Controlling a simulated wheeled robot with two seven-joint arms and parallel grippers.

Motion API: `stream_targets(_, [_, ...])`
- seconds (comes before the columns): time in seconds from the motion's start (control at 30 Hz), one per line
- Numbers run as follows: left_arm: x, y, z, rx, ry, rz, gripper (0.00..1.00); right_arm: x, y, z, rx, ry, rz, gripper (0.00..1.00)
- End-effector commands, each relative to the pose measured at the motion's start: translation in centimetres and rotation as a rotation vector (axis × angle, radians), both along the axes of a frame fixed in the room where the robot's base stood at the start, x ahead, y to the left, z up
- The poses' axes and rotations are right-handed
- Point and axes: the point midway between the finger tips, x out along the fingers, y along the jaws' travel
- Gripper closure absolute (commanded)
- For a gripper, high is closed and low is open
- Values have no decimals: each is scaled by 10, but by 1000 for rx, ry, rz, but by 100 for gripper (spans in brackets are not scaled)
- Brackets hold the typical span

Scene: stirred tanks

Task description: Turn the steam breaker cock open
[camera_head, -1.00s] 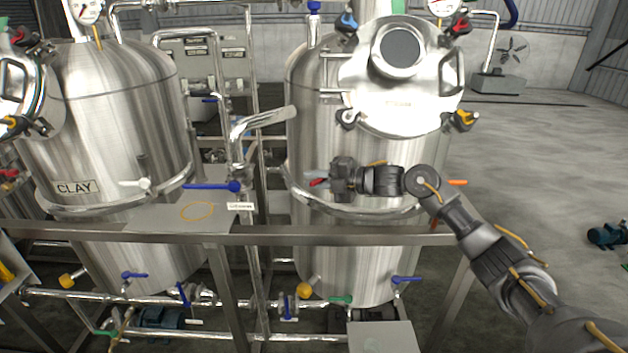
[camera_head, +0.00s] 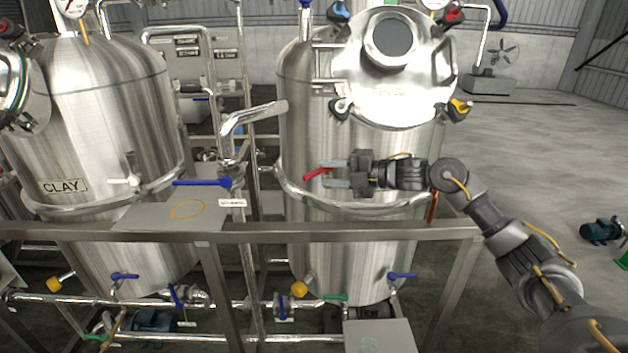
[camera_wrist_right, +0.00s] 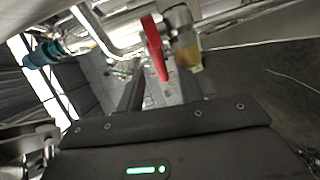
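The cock with a red lever (camera_head: 317,174) is at the front of the right-hand steel tank (camera_head: 310,120). Its lever lies nearly level in the head view, with its left end slightly lower. My right gripper (camera_head: 336,173) is open, with its two pale fingers spread one above the other, just right of the lever. The lever's right end lies at the mouth of the gap; contact cannot be told. In the right wrist view the red lever (camera_wrist_right: 155,48) shows ahead of the gripper beside a metal valve body (camera_wrist_right: 182,35). My left gripper is out of view.
A steel rail (camera_head: 300,234) runs across in front of the tanks. A blue-handled valve (camera_head: 205,183) and a bent steel pipe (camera_head: 250,117) are to the left. The CLAY tank (camera_head: 110,120) stands further left. Open floor lies to the right.

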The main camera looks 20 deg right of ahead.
Motion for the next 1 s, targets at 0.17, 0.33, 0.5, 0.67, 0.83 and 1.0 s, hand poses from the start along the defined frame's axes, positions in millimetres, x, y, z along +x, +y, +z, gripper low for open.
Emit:
stream_targets(0.17, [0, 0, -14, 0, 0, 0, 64, -20, -21, 2, -2, 1, -1, 64])
stream_targets(0.33, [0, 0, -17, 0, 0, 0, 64, -28, -29, 6, -1, 0, 1, 64])
stream_targets(0.5, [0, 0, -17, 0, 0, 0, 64, -30, -31, 8, 0, 1, 1, 64])
stream_targets(0.67, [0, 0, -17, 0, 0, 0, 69, -30, -30, 7, 0, 1, 1, 64])
stream_targets(0.83, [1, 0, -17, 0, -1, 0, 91, -28, -11, -24, 24, 36, -33, 64])
stream_targets(1.0, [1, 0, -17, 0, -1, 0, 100, -38, 37, -118, 147, 180, -207, 64])
